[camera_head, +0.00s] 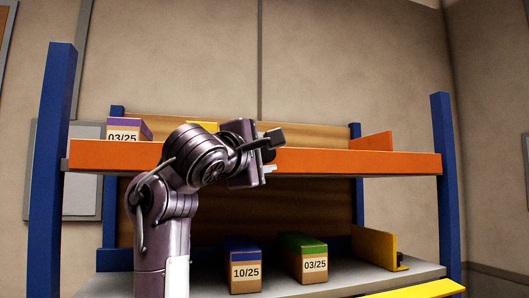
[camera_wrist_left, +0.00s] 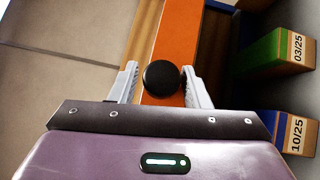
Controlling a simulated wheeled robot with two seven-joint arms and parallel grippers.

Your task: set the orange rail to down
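The orange rail (camera_head: 350,162) runs level across the front of the upper shelf, between the blue uprights. In the left wrist view the rail (camera_wrist_left: 180,35) passes up the middle of the picture. My left gripper (camera_head: 268,155) is in front of the rail, near its middle, and hides part of it. In the left wrist view its pale fingers (camera_wrist_left: 161,82) are spread wide, one on each side of the rail's line. A round black disc (camera_wrist_left: 161,78) shows between them; I cannot tell what it belongs to, or whether the fingers touch the rail. My right gripper is not in view.
On the lower shelf stand a blue-topped box (camera_head: 245,272) and a green-topped box (camera_head: 314,265), with a yellow panel (camera_head: 374,247) to their right. A purple-topped box (camera_head: 123,131) and an orange panel (camera_head: 372,142) are on the upper shelf. Blue uprights (camera_head: 52,170) bound the rack.

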